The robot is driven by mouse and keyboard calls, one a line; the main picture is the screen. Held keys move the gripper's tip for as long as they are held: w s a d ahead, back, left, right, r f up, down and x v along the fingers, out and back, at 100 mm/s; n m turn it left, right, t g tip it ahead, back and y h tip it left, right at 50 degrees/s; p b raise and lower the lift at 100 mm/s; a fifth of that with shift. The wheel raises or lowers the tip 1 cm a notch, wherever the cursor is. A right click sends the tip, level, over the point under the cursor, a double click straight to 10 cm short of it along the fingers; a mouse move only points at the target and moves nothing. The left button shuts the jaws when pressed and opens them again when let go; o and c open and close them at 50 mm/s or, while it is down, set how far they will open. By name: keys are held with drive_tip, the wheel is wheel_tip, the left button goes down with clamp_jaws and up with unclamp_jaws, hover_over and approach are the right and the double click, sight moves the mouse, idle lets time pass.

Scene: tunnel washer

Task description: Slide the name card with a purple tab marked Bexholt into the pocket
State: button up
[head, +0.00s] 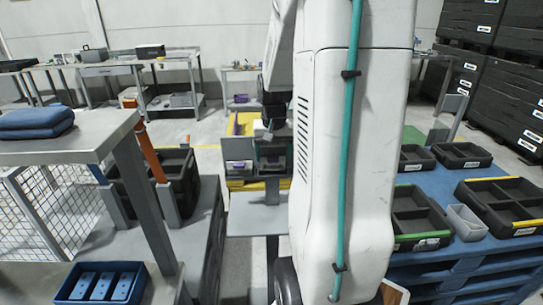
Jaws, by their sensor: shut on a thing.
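My gripper (259,129) is in the middle of the view, partly hidden behind my arm, above a small grey stand. It is shut on a thin, upright pale card with a purple edge (235,124), which sticks out on its left side. Any lettering on the card is too small to read. Below it, the stand carries a grey holder (239,168) with a slot-like front and a little purple showing. The card looks above the holder, apart from it. I cannot make out the pocket's opening, and my arm hides the stand's right side.
A grey table with folded blue cloths (36,121) stands at left, above a blue tray (101,283). A blue pallet (456,253) with black divided bins (415,213) is at right. Black crates are stacked behind. A workbench (140,67) stands at the back.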

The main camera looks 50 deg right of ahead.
drive_tip(key=shift+f, duration=0.45)
drive_tip(key=o, duration=1)
